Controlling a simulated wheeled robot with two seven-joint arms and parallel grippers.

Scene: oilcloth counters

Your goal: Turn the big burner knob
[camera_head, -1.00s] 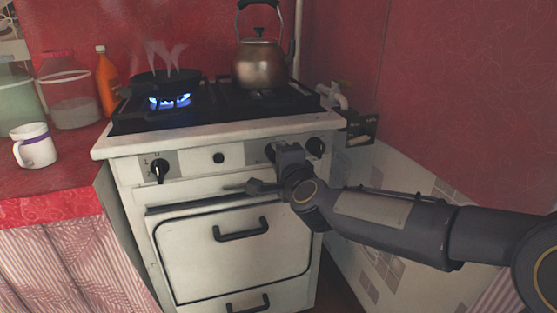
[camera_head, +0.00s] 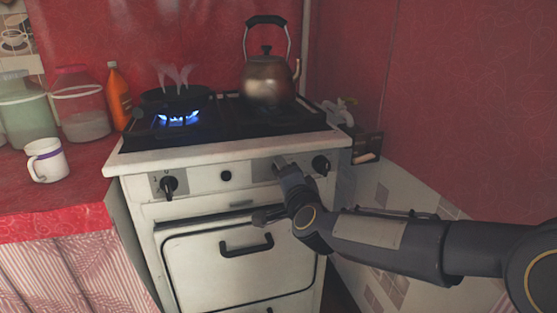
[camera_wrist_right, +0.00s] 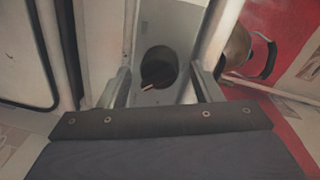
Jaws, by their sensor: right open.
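The white stove (camera_head: 240,250) has a front panel with a black knob at left (camera_head: 169,185), a small round black part (camera_head: 226,176) and a black knob at right (camera_head: 320,165). In the right wrist view a dark round knob (camera_wrist_right: 158,68) with a pale pointer sits between the two open fingers of my right gripper (camera_wrist_right: 163,82), with gaps on both sides. I cannot tell which knob is the big burner's. My left gripper is not in view.
A pan (camera_head: 175,98) steams over a lit blue flame at the back left. A kettle (camera_head: 267,80) stands on the right burner. The oven handle (camera_head: 247,245) is below. A mug (camera_head: 46,160), jars and an orange bottle (camera_head: 118,95) stand on the left counter.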

